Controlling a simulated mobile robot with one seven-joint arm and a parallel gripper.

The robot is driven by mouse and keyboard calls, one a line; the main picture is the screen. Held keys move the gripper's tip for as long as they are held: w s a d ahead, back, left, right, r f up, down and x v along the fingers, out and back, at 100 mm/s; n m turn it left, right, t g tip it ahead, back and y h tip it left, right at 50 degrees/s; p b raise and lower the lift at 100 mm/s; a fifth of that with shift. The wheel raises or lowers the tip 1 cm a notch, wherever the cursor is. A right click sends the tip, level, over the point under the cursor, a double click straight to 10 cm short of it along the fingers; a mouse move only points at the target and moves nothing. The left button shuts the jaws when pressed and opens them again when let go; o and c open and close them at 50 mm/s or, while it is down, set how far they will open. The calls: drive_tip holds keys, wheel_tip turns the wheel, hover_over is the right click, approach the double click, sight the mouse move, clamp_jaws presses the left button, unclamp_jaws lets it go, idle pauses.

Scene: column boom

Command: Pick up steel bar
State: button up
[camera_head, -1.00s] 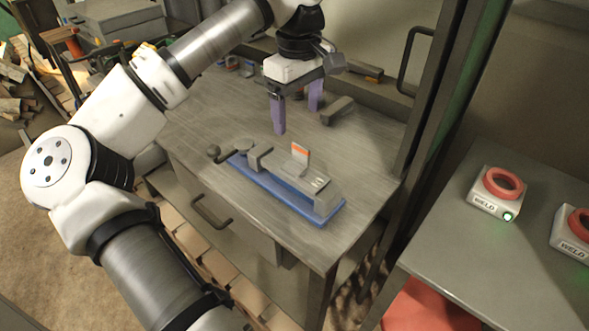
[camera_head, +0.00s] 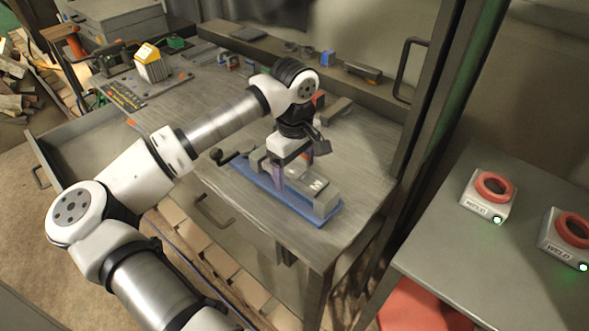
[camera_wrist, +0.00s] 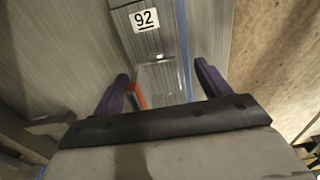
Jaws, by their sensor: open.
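A grey vise (camera_head: 323,199) on a blue base (camera_head: 286,204) stands on the workbench. A flat grey piece with an orange edge (camera_wrist: 157,84) sits in the vise; I take it for the steel bar, but cannot be sure. My gripper (camera_head: 289,182) is over the vise, pointing down, with purple fingers. In the wrist view my gripper (camera_wrist: 163,85) is open, with one finger on each side of the piece and no visible contact. My gripper mostly hides the piece in the head view.
A dark grey block (camera_head: 338,107) lies behind my wrist on the bench. A handle (camera_head: 411,68) and a dark post flank the right side. Two WELD units (camera_head: 488,197) sit on the right table. An open drawer (camera_head: 95,150) is at left. A "92" label (camera_wrist: 147,20) shows.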

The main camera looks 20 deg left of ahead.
drive_tip(key=c, duration=1.4)
